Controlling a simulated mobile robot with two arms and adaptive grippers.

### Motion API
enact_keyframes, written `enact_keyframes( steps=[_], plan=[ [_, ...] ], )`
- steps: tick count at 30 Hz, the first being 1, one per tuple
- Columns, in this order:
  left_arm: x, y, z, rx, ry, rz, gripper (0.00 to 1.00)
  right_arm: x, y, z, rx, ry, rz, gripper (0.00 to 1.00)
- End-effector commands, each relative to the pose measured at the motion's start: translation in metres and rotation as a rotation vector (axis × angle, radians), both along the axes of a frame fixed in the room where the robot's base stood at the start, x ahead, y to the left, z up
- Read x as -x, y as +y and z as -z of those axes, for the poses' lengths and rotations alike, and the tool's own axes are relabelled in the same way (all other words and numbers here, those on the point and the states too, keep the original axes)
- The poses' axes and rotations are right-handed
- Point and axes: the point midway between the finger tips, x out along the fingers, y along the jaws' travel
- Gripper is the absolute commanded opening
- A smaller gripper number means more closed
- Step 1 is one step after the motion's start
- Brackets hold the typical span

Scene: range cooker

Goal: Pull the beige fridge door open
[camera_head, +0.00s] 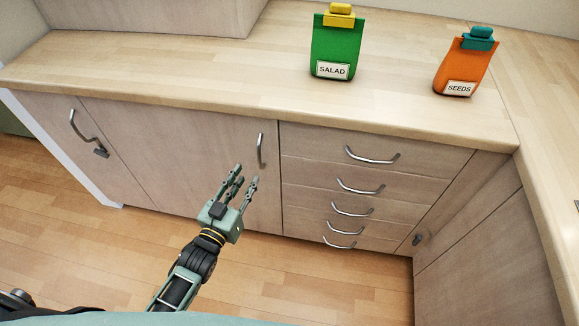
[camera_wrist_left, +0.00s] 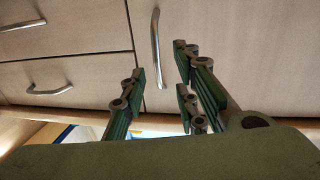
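A beige cabinet-style door (camera_head: 205,150) with a vertical metal handle (camera_head: 261,151) stands under the counter, left of the drawers. It looks closed. I cannot tell from its front alone whether this is the fridge. My left gripper (camera_head: 246,176) is in front of this door, just below and left of the handle in the head view. Its fingers are apart and empty. In the left wrist view the handle (camera_wrist_left: 156,48) shows beyond and between the open fingers (camera_wrist_left: 159,70), with no visible grip on it. My right gripper is not in view.
Another door with a curved handle (camera_head: 85,132) is at the left. Several drawers (camera_head: 365,180) are right of the near door. A green salad bag (camera_head: 336,45) and an orange seeds bag (camera_head: 465,65) stand on the wooden counter (camera_head: 230,80). The floor (camera_head: 290,275) in front is clear.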

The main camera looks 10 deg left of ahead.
Motion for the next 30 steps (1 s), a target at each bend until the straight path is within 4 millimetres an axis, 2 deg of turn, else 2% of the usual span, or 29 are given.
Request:
enact_keyframes(
  steps=[5,10,15,19,24,29,30],
  plan=[
    [-0.013,-0.003,-0.011,0.008,-0.031,0.004,0.28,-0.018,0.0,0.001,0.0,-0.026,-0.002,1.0],
    [-0.039,-0.009,-0.011,0.008,-0.029,0.003,0.28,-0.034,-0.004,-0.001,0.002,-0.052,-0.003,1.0],
    [-0.063,-0.015,-0.01,0.007,-0.027,0.004,0.28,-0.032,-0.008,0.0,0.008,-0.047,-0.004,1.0],
    [-0.075,-0.018,-0.01,0.006,-0.026,0.004,0.28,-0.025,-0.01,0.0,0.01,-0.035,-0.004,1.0],
    [-0.078,-0.019,-0.009,0.006,-0.024,0.003,0.28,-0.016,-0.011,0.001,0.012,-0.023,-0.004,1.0],
    [-0.078,-0.019,-0.009,0.006,-0.024,0.003,0.28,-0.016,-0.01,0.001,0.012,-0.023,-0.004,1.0],
    [-0.078,-0.019,-0.009,0.006,-0.024,0.003,0.25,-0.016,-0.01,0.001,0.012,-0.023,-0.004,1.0]
  ],
)
